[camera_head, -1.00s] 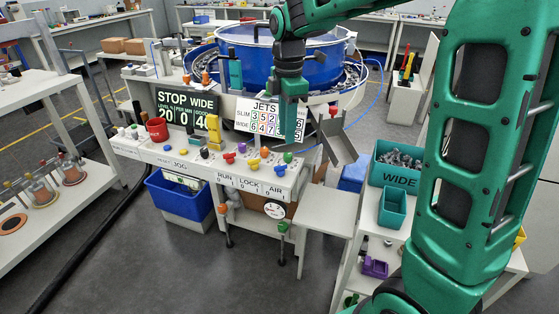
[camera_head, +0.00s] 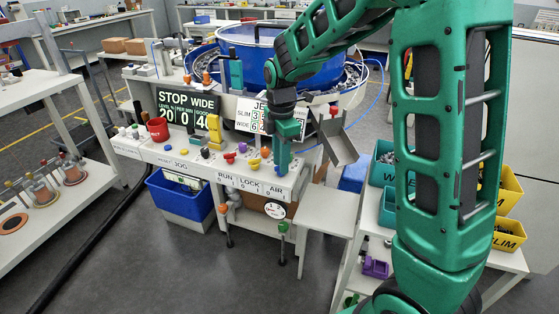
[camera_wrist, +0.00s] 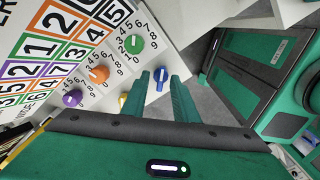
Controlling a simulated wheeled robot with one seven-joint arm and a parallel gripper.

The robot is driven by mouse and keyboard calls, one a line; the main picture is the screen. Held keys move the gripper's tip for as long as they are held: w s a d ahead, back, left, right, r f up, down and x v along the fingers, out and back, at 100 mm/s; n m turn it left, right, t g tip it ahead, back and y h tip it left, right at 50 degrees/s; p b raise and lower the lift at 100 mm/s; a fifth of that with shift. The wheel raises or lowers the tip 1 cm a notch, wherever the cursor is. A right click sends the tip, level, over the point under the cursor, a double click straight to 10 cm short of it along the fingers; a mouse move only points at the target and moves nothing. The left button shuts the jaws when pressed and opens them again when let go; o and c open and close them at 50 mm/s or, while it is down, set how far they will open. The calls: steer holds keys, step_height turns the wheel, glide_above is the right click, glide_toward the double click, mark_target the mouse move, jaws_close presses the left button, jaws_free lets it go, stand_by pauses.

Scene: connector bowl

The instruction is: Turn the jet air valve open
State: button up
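In the wrist view a blue lever knob (camera_wrist: 161,79) on a pale round base shows between the fingertips of my gripper (camera_wrist: 160,80). No readable label beside it confirms that it is the jet air valve. The two green fingers are apart with nothing held, and contact with the knob cannot be made out. In the head view my gripper (camera_head: 283,171) points down over the right end of the control bench (camera_head: 205,167), by the printed word AIR (camera_head: 275,189). The gripper hides part of the panel there.
Purple (camera_wrist: 72,98), orange (camera_wrist: 98,74) and green (camera_wrist: 133,44) numbered dials stand beside the blue knob. The JETS board (camera_head: 246,118) and blue bowl (camera_head: 250,50) are behind my gripper. A metal chute (camera_head: 338,145) and teal bins (camera_head: 388,205) are to the right.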

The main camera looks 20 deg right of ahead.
jaws_close()
stand_by(0.4)
steer(key=m, duration=0.4)
steer(key=shift+w+m, duration=0.1)
steer(key=shift+m, duration=0.3)
steer(key=m, duration=0.4)
steer(key=shift+m, duration=0.3)
steer(key=m, duration=0.4)
steer(key=shift+w+r+m, duration=0.1)
steer(key=shift+m, duration=2.1)
